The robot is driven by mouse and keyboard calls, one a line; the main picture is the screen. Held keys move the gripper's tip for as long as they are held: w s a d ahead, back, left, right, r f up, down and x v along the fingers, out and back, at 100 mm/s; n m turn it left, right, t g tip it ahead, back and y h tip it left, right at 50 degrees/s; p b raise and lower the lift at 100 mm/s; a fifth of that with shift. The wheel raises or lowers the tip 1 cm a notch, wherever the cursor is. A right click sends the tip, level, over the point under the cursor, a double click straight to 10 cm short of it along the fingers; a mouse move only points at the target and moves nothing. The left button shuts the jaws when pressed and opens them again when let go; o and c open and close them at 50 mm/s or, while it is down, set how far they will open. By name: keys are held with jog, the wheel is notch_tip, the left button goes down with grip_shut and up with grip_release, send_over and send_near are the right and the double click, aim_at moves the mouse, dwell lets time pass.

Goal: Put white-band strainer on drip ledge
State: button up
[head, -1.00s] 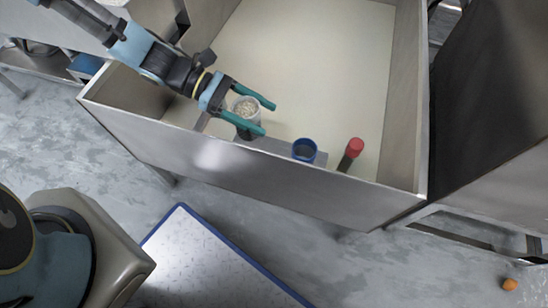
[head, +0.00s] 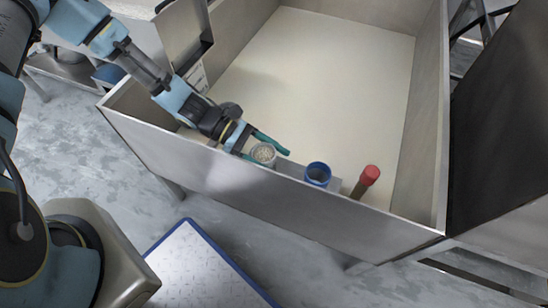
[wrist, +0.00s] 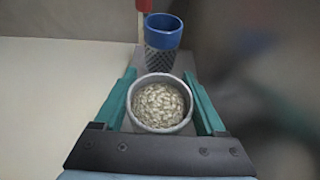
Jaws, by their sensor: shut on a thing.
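The white-band strainer (head: 263,155) has a pale rim and is filled with light beans. In the wrist view the strainer (wrist: 160,104) sits upright between the two green fingers of my gripper (wrist: 163,100), which is shut on it. My gripper (head: 266,147) is inside the sink-like bin, low beside its front wall. The drip ledge (head: 293,168) is a grey strip along the inside of that wall. The front wall hides the strainer's base, so I cannot tell whether it touches the ledge.
A blue-band strainer (head: 317,174) with a dark mesh body stands on the ledge to the right. A red-topped item (head: 367,179) stands beyond it. The bin's pale floor (head: 325,75) is clear. The metal front wall (head: 225,185) is close to my gripper.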

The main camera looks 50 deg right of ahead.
jog(key=shift+f, duration=0.1)
jog(key=o, duration=1.4)
jog(key=shift+o, duration=0.2)
jog(key=shift+r, duration=0.2)
jog(key=w+a, duration=0.4)
jog(key=w, duration=0.8)
jog(key=shift+w+r, duration=0.15)
jog(key=shift+w, duration=0.05)
jog(key=shift+a, duration=0.1)
